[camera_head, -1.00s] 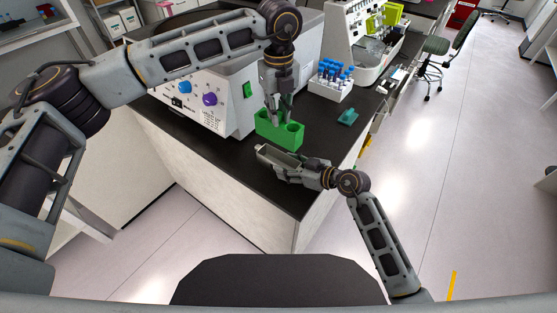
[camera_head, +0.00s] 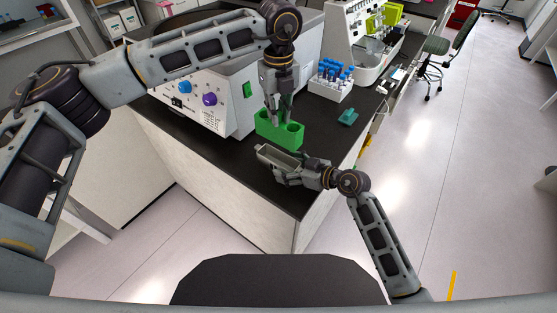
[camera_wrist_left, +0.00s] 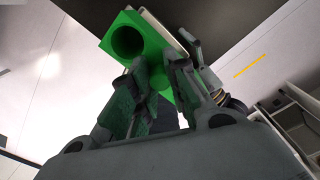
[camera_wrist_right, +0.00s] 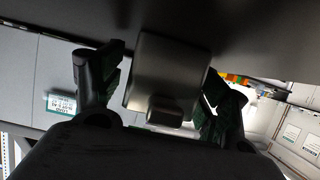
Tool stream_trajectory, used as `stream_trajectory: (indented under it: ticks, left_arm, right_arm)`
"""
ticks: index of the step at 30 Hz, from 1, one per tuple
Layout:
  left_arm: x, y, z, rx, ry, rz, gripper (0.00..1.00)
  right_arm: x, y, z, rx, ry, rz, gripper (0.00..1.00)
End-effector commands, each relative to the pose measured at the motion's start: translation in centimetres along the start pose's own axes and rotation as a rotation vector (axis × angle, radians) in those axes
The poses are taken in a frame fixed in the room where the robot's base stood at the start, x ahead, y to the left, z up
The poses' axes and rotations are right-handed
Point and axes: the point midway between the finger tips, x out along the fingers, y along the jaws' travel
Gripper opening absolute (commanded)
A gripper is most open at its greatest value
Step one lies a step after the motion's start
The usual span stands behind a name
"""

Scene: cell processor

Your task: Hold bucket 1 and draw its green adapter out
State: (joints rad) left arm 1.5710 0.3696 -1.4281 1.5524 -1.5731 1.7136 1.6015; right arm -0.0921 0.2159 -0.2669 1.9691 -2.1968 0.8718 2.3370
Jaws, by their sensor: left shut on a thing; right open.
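The green adapter (camera_head: 279,134), a block with round holes, is in my left gripper (camera_head: 279,112), which is shut on it from above. In the left wrist view the adapter (camera_wrist_left: 131,45) shows one round hole facing the camera. Bucket 1 appears to be the grey metal box (camera_head: 272,160) just in front of and below the adapter; its open top shows a hollow inside. My right gripper (camera_wrist_right: 162,85) is open, with the grey box (camera_wrist_right: 168,75) between its fingers. I cannot tell whether the fingers touch it.
The dark bench top (camera_head: 240,165) ends at a front edge close by. A white machine (camera_head: 205,100) with coloured knobs stands to the left. A rack of blue-capped tubes (camera_head: 331,82) and a small teal piece (camera_head: 347,117) are to the right.

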Motion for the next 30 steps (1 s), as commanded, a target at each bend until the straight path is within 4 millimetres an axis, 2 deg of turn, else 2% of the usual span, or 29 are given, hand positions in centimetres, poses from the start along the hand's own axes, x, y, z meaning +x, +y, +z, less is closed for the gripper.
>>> stream_trajectory:
  ticks: [5, 11, 30]
  left_arm:
    - [0.0, 0.0, 0.0, 0.0, 0.0, 0.0, 0.0]
    - [0.0, 0.0, 0.0, 0.0, 0.0, 0.0, 0.0]
    - [0.0, 0.0, 0.0, 0.0, 0.0, 0.0, 0.0]
  right_arm:
    - [-0.5, 0.0, 0.1, 0.001, -0.001, 0.001, 0.75]
    - [-2.1, 0.0, 0.1, 0.001, -0.001, 0.0, 0.75]
    - [-10.2, 0.0, 0.1, 0.001, -0.001, 0.0, 0.75]
